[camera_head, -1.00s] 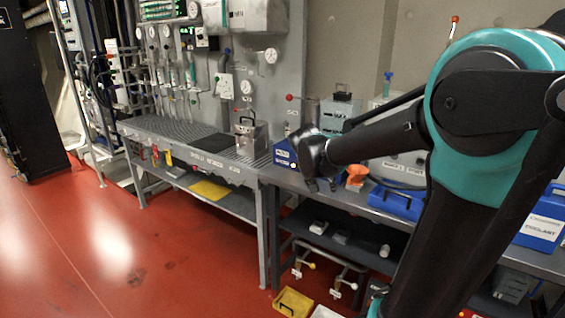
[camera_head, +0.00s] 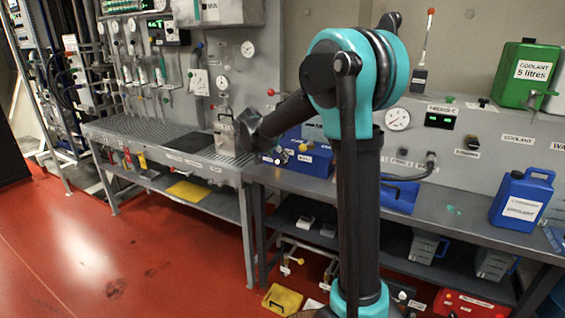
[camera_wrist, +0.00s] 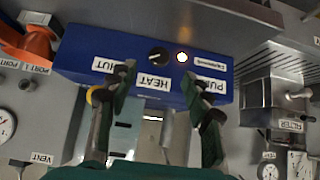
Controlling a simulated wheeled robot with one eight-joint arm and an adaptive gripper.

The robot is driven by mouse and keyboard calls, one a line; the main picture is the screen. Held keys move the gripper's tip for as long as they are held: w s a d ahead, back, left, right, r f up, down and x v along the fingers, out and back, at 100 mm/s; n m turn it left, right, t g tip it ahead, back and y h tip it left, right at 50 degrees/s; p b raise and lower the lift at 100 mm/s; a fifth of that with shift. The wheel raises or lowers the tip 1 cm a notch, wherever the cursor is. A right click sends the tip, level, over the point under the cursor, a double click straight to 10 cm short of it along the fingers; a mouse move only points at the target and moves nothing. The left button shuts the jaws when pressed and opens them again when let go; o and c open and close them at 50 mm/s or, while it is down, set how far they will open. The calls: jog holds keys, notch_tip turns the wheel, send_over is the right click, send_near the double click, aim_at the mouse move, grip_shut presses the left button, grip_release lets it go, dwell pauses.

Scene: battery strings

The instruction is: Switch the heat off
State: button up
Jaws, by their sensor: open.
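The blue heat box (camera_wrist: 85,54) fills the upper middle of the wrist view, its labels upside down. The HEAT label (camera_wrist: 155,82) sits below a black knob (camera_wrist: 158,57); a small lit lamp (camera_wrist: 182,57) is beside the knob. I cannot tell which setting the knob points to. My gripper (camera_wrist: 160,80) is open and empty, its two fingers spread on either side of the HEAT label, below the knob. In the head view the blue box (camera_head: 310,158) stands on the bench, partly hidden by my arm, and the gripper's end (camera_head: 250,128) is above its left side.
A metal filter box (camera_wrist: 270,90) is at the right of the wrist view. An orange part (camera_wrist: 38,45) and a port panel (camera_wrist: 40,105) are at left. In the head view, a blue coolant can (camera_head: 521,203) and green can (camera_head: 528,78) are at right.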

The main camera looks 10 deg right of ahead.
aim_at(283, 162)
jog(key=x, duration=0.7)
jog(key=shift+w+d+f, duration=0.2)
jog(key=shift+f, duration=0.05)
jog(key=c, duration=1.1)
jog(key=shift+c, duration=0.2)
jog(key=shift+a, duration=0.1)
jog(key=n+g+h, duration=0.2)
jog(key=h, duration=0.1)
jog(key=shift+w+a+f, duration=0.1)
jog(key=shift+w+a, duration=0.1)
jog(key=shift+a, duration=0.05)
jog(key=n+g+h, duration=0.1)
jog(key=h, duration=0.1)
jog(key=n+g+h, duration=0.1)
jog(key=n+h, duration=0.1)
jog(key=h, duration=0.1)
jog(key=shift+w+a+f, duration=0.1)
jog(key=shift+a+f, duration=0.05)
jog(key=shift+f, duration=0.05)
